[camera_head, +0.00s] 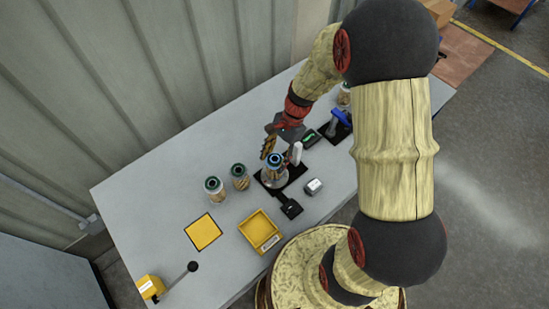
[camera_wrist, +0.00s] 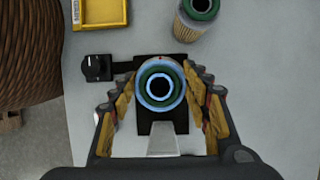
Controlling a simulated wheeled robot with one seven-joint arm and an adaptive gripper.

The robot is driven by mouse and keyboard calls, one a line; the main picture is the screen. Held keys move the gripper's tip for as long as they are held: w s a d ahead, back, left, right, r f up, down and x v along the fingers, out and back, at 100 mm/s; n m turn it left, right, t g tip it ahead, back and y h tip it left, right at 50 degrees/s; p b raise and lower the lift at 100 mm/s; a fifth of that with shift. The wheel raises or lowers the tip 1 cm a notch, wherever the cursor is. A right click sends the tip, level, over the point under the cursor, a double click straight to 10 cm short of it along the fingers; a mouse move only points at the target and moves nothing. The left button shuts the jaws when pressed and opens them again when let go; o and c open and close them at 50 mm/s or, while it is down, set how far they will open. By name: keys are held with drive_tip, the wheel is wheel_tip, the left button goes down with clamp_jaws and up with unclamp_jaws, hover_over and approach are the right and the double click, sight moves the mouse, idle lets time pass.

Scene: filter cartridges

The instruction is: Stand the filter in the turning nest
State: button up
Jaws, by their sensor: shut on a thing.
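A filter (camera_head: 275,161) with a blue and dark green ring on top is upright at the turning nest (camera_head: 268,189), a black plate with a pale round part. My gripper (camera_head: 270,146) is shut on this filter from the back. In the wrist view the filter's ringed top (camera_wrist: 160,86) faces the camera, between the yellow-padded fingers of my gripper (camera_wrist: 162,92). The nest's black plate (camera_wrist: 147,125) shows beneath. The filter's lower end is hidden there, so I cannot tell whether it rests fully in the nest. A pale post (camera_head: 297,153) stands beside the filter.
Two more filters (camera_head: 214,188) (camera_head: 239,176) stand left of the nest, another (camera_head: 344,95) far right. A yellow tray (camera_head: 260,232), yellow square (camera_head: 203,232) and black knob box (camera_head: 291,208) lie nearer. A blue-topped device (camera_head: 341,117) stands right. The table's left end is largely clear.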

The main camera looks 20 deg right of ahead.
drive_tip(key=shift+f, duration=0.15)
drive_tip(key=o, duration=1.6)
drive_tip(key=shift+o, duration=0.9)
drive_tip(key=shift+o, duration=1.3)
drive_tip(key=shift+r+p, duration=0.95)
drive_tip(key=shift+r, duration=0.05)
drive_tip(key=shift+r, duration=0.1)
